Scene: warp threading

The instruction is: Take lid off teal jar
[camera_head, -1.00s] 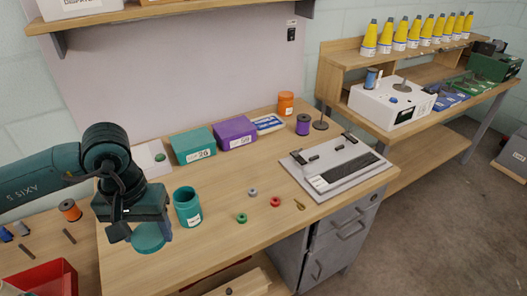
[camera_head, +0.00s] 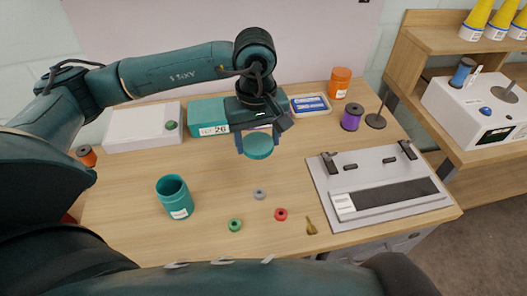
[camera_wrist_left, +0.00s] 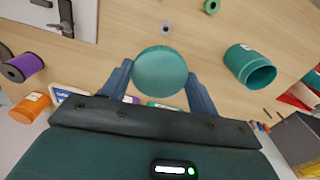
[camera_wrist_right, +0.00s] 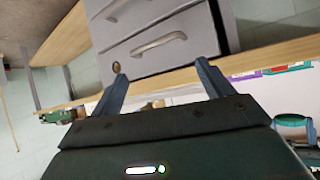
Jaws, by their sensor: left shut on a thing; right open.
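The teal jar (camera_head: 174,197) stands upright and open-topped on the left part of the table in the head view; it also shows in the left wrist view (camera_wrist_left: 249,67). My left gripper (camera_head: 259,141) is shut on the round teal lid (camera_head: 258,147) and holds it above the table, to the right of the jar and apart from it. In the left wrist view the lid (camera_wrist_left: 160,71) sits between the two fingertips. My right gripper (camera_wrist_right: 161,75) is open and empty in the right wrist view, facing a grey drawer cabinet (camera_wrist_right: 150,40).
A teal box (camera_head: 207,117) and a white box (camera_head: 143,128) stand behind the jar. Grey, green and red rings (camera_head: 281,214) lie in front. A grey loom frame (camera_head: 380,187) and purple spool (camera_head: 351,117) are at right. Bare table (camera_head: 130,180) lies around the jar.

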